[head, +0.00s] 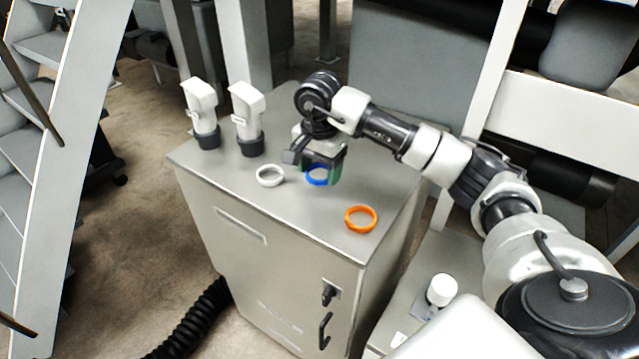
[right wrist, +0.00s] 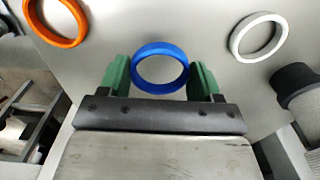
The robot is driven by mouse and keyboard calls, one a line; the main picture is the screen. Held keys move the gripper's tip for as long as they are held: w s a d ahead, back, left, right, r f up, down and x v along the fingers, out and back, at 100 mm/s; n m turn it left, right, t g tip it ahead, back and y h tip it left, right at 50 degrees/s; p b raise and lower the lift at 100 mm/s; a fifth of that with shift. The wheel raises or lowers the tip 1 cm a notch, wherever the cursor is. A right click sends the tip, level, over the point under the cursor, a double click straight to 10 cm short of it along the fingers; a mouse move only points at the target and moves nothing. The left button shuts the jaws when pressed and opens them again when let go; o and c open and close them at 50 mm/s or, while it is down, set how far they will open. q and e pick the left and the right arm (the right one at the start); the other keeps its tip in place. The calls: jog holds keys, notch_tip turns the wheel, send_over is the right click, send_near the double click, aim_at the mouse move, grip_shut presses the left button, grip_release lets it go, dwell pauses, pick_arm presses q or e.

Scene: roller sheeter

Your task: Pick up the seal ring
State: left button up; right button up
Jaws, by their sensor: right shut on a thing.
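Three seal rings are at the metal cabinet top. The blue ring (head: 317,181) is between the green fingers of my right gripper (head: 322,173). In the right wrist view, the fingers (right wrist: 160,72) press on opposite sides of the blue ring (right wrist: 160,89), shut on it. I cannot tell whether it still touches the cabinet top. The white ring (head: 270,184) lies to its left; it also shows in the right wrist view (right wrist: 236,43). The orange ring (head: 348,226) lies nearer the front right corner and also shows in the right wrist view (right wrist: 70,42). My left gripper is out of view.
The cabinet (head: 270,240) has a flat top. Two white fittings with dark bases, one left (head: 200,97) and one right (head: 247,105), stand at its back left. A stair (head: 60,150) rises at the left. The cabinet top's front left is clear.

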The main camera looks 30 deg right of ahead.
jog(key=s+d+r+b, duration=0.3)
jog(key=s+d+r, duration=0.4)
jog(key=s+d, duration=0.1)
jog(key=shift+s+d, duration=0.15)
